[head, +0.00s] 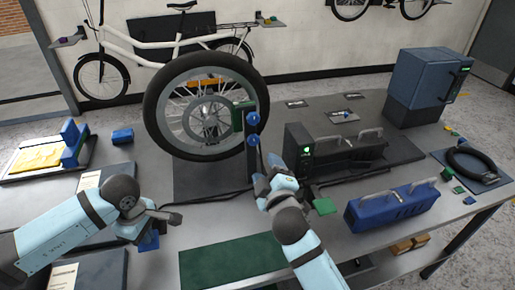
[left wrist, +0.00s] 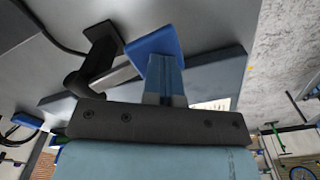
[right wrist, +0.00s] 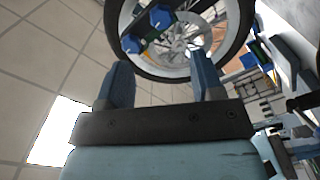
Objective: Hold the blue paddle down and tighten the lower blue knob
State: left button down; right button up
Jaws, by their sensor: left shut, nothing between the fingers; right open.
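The lower blue knob (head: 253,140) sits below the upper blue knob (head: 253,119) on the post beside the wheel. Two blue knobs (right wrist: 160,16) show at the top of the right wrist view. My right gripper (head: 272,163) is open and empty, just below and right of the lower knob, apart from it; its fingers (right wrist: 162,70) show spread. The blue paddle (head: 149,242) is partly hidden by my left arm. My left gripper (left wrist: 165,72) is shut and empty, its tips at the paddle (left wrist: 157,43); I cannot tell whether they press it.
A large wheel (head: 153,105) stands behind the knobs. A dark unit with a green light (head: 299,142) and a blue handled case (head: 395,206) are right of my right arm. A green mat (head: 230,262) lies between my arms. A black cable runs near the paddle.

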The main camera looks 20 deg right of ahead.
aim_at(255, 142)
jog(key=w+m, duration=1.2)
jog(key=shift+w, duration=0.15)
dwell(0.3)
jog(key=shift+c, duration=0.4)
jog(key=c, duration=0.9)
jog(key=shift+o, duration=0.3)
jog(key=shift+m, duration=0.9)
jog(key=o, duration=0.9)
